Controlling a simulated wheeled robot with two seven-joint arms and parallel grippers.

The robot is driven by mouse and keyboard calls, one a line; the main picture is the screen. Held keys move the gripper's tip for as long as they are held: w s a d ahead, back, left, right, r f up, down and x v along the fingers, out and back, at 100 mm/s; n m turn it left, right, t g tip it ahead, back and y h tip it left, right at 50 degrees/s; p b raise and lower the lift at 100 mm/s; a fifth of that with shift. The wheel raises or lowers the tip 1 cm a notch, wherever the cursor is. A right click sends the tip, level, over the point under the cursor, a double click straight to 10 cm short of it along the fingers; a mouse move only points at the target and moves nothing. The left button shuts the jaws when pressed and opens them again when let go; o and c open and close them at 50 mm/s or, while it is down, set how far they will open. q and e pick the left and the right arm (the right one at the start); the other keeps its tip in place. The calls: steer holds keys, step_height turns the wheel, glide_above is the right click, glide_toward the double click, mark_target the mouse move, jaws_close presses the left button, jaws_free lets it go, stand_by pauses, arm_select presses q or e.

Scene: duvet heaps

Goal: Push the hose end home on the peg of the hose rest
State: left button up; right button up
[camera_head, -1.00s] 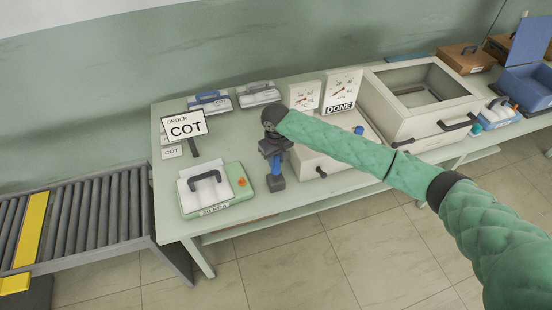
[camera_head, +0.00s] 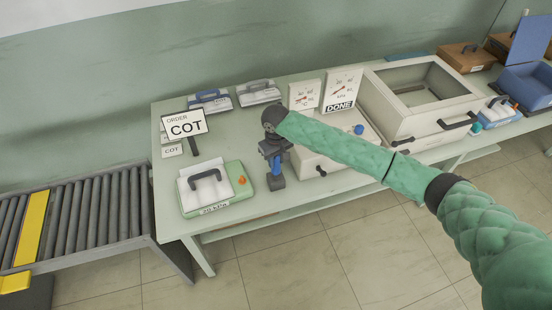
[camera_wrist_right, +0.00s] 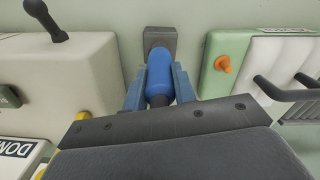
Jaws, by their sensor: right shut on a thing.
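My right gripper (camera_head: 274,160) is shut on the blue hose end (camera_wrist_right: 160,75), its fingers on either side of it in the right wrist view. The hose end points at the dark grey hose rest (camera_wrist_right: 160,40), a block on the bench, and its far end meets or overlaps the block in that view. In the head view the hose rest (camera_head: 276,183) stands directly below the gripper near the bench's front edge. The peg is hidden, so I cannot tell how deep the hose end sits. My left gripper is out of view.
A green-based unit (camera_head: 238,203) with a handle and orange knob stands close left of the hose rest. A cream machine (camera_head: 325,163) with gauges and a DONE sign (camera_head: 339,106) stands close right. The order sign (camera_head: 186,125) reads COT. A roller conveyor (camera_head: 90,215) adjoins the bench.

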steer(key=shift+f, duration=1.5)
steer(key=o, duration=1.1)
steer(key=shift+c, duration=0.2)
steer(key=shift+b, duration=0.35)
